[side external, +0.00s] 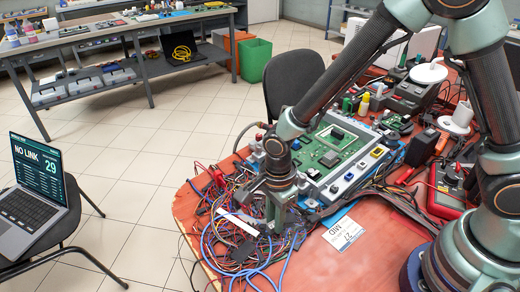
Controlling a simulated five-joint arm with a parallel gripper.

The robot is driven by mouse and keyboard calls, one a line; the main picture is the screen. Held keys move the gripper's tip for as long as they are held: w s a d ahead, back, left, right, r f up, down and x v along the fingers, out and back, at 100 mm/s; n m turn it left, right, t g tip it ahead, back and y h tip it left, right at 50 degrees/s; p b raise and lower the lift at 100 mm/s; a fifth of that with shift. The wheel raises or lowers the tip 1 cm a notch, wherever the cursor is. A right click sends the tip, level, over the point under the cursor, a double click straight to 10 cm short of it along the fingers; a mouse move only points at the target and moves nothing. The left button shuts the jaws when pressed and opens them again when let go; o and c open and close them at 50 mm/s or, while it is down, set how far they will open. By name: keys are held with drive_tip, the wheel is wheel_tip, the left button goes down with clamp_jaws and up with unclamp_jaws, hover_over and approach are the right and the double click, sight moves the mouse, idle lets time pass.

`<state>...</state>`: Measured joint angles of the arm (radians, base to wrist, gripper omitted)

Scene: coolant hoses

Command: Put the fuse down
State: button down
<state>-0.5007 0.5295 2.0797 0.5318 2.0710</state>
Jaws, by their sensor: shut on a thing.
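My gripper (278,222) points down over the tangle of wires (225,240) at the front left of the red tabletop (325,265). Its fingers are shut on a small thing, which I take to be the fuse. The fuse itself is hidden between the fingers or too small to make out. I cannot tell whether it touches the wires or the table beneath.
A green circuit board in a frame (325,155) lies just behind my gripper. A white card (342,232) lies to its right, with bare red tabletop in front. A red meter (447,190) and dark devices crowd the right. A laptop (35,190) sits on a chair.

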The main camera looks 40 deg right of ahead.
drive_tip(key=shift+f, duration=0.1)
drive_tip(key=c, duration=0.8)
unclamp_jaws()
wheel_tip(320, 180, up, 12)
drive_tip(key=shift+s+d+r+n+t, duration=0.6)
drive_tip(key=shift+d+r+n+t, duration=0.35)
drive_tip(key=shift+d+r+n, duration=1.55)
drive_tip(key=shift+s+d+r+n+t, duration=0.75)
drive_tip(key=shift+d+r+n, duration=0.75)
drive_tip(key=shift+d+n, duration=1.95)
drive_tip(key=shift+s+d+r+n+t, duration=0.4)
drive_tip(key=shift+d+r+n+t, duration=0.7)
drive_tip(key=shift+d+r+n, duration=1.4)
drive_tip(key=shift+d+f+n, duration=0.3)
drive_tip(key=shift+f+n, duration=0.2)
drive_tip(key=shift+n, duration=0.05)
